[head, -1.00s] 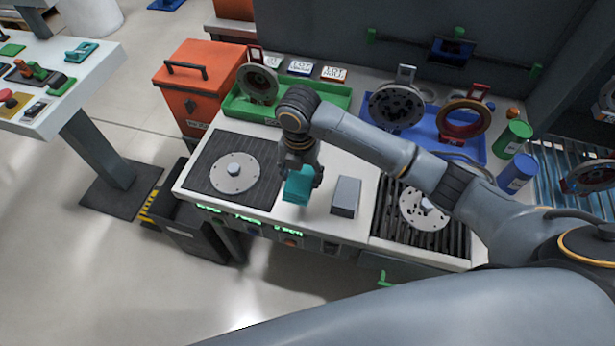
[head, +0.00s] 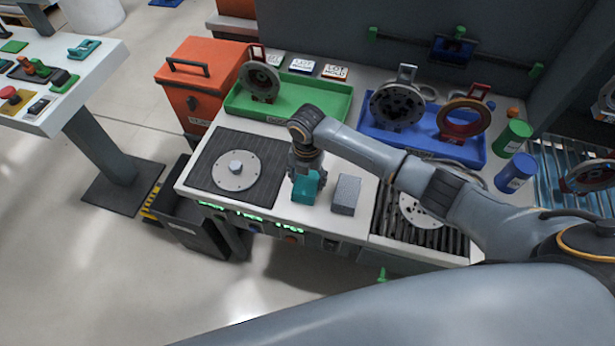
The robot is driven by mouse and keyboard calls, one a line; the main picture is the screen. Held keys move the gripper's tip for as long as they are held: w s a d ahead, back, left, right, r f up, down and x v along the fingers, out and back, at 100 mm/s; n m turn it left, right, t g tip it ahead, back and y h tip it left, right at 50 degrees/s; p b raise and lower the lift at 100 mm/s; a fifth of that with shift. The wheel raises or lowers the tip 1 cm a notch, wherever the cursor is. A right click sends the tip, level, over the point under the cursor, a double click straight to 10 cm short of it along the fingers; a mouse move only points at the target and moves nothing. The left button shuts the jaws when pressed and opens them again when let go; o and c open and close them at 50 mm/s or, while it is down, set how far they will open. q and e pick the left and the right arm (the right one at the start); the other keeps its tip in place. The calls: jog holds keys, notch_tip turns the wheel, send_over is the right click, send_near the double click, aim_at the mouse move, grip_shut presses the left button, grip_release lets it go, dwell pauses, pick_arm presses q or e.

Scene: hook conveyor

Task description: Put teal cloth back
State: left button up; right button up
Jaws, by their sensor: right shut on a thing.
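The teal cloth (head: 305,189) shows as a small teal block at the front of the white bench (head: 335,219). It is between the dark square plate on the left and a grey block on the right. My right gripper (head: 306,178) reaches down from above and is shut on the teal cloth. The cloth is at or very near the bench top; I cannot tell whether it touches. The fingers partly hide its upper part. My left gripper is not in view.
A grey block (head: 346,194) stands just right of the cloth. A dark plate with a round disc (head: 235,171) lies to the left. A green tray (head: 326,104) and a blue tray (head: 476,149) stand behind. A red bin (head: 188,98) is at the left.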

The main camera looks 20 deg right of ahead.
aim_at(307, 180)
jog(key=o, duration=1)
jog(key=shift+f, duration=0.1)
jog(key=shift+r, duration=0.3)
notch_tip(307, 180, up, 12)
jog(key=shift+f+b, duration=0.1)
jog(key=shift+b, duration=0.55)
jog(key=shift+a, duration=0.1)
